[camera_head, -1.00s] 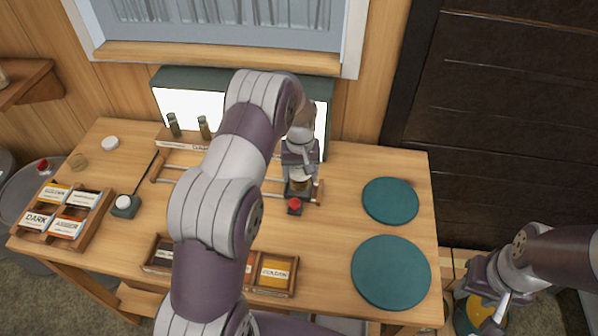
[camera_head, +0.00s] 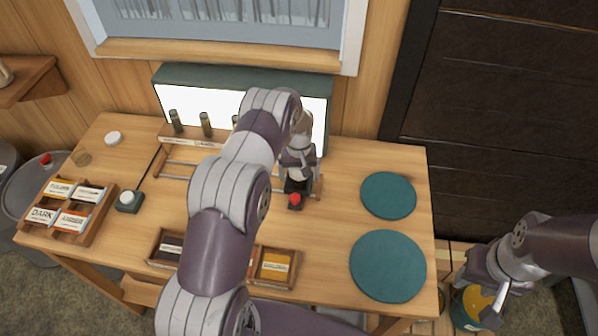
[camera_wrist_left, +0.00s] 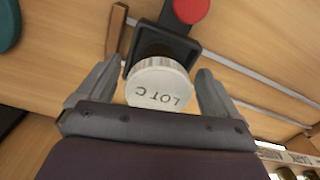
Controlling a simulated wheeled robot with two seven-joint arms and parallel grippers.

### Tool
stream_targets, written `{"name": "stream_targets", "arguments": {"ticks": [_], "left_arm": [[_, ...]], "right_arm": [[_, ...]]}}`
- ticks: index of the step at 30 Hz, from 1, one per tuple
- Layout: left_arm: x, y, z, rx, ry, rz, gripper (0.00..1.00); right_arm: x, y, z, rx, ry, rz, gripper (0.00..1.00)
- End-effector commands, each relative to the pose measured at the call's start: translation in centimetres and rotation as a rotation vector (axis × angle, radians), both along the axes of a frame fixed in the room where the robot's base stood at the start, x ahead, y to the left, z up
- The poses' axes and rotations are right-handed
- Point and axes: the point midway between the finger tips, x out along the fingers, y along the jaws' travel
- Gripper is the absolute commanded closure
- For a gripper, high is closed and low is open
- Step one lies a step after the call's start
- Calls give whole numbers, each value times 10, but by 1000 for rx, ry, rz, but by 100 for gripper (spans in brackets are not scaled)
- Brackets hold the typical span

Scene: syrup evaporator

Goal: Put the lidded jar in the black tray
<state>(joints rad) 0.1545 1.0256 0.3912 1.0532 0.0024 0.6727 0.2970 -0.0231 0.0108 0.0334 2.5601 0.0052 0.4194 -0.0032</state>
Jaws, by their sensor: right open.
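The lidded jar (camera_wrist_left: 158,84) has a round white lid marked "LOT C" and shows in the left wrist view. Its dark body is mostly hidden under the lid. It stands upright over the black tray (camera_wrist_left: 188,48), which has a red knob at one end; whether its base touches is hidden. The black tray (camera_head: 299,186) also shows in the head view, near the table's middle. My left gripper (camera_wrist_left: 161,70) has its fingers on either side of the jar, with small gaps beside the lid.
Two teal round mats (camera_head: 388,266) lie at the table's right. A lit panel (camera_head: 190,104) with small bottles stands at the back. Label boxes (camera_head: 275,266) sit at the front and left.

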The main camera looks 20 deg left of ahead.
Motion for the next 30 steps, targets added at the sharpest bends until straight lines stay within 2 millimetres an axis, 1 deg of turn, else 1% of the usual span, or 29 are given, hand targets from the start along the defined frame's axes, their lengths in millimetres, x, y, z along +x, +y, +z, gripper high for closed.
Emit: {"name": "stream_targets", "arguments": {"ticks": [5, 8, 11, 14, 21, 24, 30], "left_arm": [[0, 0, 0, 0, 0, 0, 7], [0, 0, 5, 0, 0, 0, 7], [1, 0, 12, 0, -3, 0, 7], [1, 0, 31, 1, -5, 0, 7], [1, 0, 86, 1, -4, 0, 7], [1, 0, 103, 0, -3, 0, 7], [-2, -2, 124, 0, -3, -6, 7]], "right_arm": [[0, 0, 0, 0, 0, 0, 57], [0, 0, 5, 0, 0, 0, 57], [0, 0, -2, 0, -1, 0, 57], [0, 0, -10, 0, 0, 0, 57], [0, 0, -27, 0, 0, 0, 57], [0, 0, -31, 0, 0, 0, 57], [0, 0, -33, 0, 0, 0, 57]]}}
